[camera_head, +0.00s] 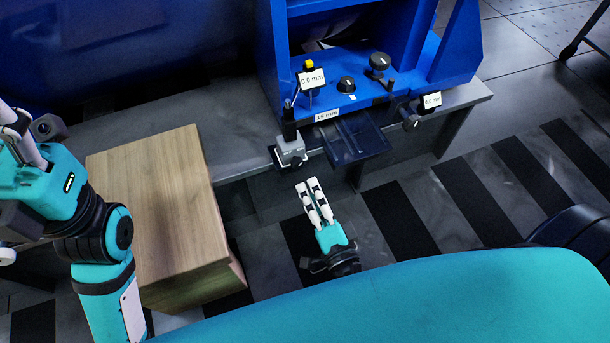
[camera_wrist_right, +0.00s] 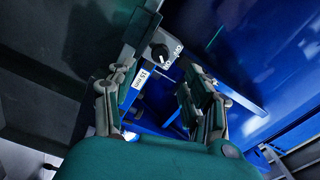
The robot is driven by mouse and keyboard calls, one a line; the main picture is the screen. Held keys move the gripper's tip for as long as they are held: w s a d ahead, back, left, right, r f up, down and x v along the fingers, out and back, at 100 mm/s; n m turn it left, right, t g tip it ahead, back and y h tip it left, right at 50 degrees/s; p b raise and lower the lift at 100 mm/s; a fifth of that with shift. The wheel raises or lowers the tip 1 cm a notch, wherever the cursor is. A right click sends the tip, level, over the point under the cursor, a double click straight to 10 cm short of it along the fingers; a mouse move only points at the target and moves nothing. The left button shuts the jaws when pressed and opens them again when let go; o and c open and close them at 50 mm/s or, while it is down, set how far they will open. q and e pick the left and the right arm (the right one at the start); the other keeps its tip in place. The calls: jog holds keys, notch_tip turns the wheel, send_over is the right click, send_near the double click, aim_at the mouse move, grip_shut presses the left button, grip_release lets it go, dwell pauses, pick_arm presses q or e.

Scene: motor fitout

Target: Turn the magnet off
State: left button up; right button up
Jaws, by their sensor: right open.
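The magnet looks to be the grey block (camera_head: 291,149) at the left front of the blue machine, with a black post rising from it. In the right wrist view its face (camera_wrist_right: 151,27) carries a round black knob (camera_wrist_right: 160,56) with a white pointer line and small white lettering beside it. My right gripper (camera_head: 306,184) is open and empty, below and slightly right of the block in the head view, apart from it. In the wrist view the knob shows beyond the gap between the spread fingers. My left arm is at the left edge; its fingers cannot be made out clearly.
A wooden box (camera_head: 155,195) stands left of the magnet. A dark blue tray (camera_head: 357,138) juts out to its right. The machine's 0.0 mm display (camera_head: 311,79), several black knobs and a second display (camera_head: 431,100) are close by.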

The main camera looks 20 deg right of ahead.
jog(key=shift+s+d, duration=0.1)
jog(key=shift+s, duration=2.25)
